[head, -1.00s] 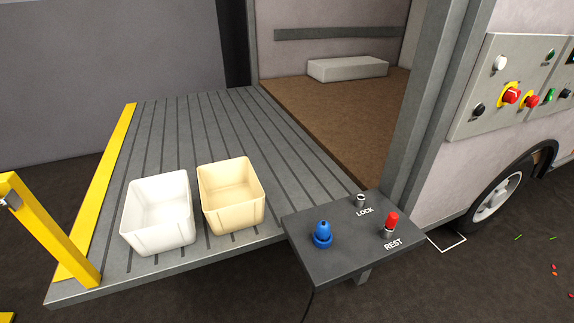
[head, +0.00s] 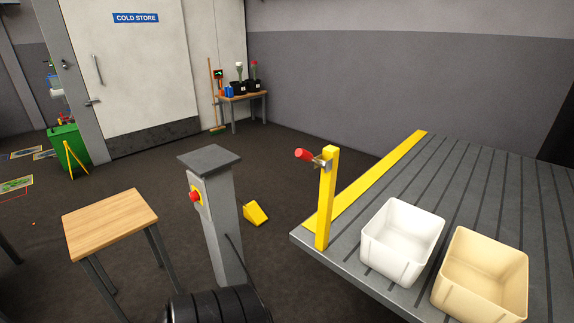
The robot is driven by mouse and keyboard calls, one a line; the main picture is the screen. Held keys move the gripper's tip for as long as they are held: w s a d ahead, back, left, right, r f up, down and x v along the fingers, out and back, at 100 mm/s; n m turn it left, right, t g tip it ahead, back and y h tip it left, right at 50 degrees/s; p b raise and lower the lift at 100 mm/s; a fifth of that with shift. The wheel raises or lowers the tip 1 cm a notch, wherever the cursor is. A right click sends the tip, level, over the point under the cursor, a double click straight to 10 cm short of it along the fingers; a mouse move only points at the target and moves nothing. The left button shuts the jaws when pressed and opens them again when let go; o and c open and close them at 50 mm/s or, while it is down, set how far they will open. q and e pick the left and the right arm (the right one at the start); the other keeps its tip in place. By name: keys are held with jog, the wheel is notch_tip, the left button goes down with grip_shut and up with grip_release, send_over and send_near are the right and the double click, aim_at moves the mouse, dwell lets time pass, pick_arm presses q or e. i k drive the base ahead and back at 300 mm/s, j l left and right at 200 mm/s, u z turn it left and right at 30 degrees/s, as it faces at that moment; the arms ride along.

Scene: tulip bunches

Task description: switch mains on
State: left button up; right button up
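No mains switch can be made out for certain in the head view. The panel of knobs on the vehicle's side is out of view now. Neither of my grippers is in view.
A grey platform (head: 480,170) holds a white crate (head: 402,212) and a cream crate (head: 452,303). A wooden table (head: 110,218) stands left of the pedestal, a yellow wedge (head: 256,212) behind it. A black ribbed cylinder (head: 215,306) is at the bottom edge. Open floor lies toward the cold store door (head: 135,75).

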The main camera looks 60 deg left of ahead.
aim_at(195, 196)
jog(key=u, duration=2.85)
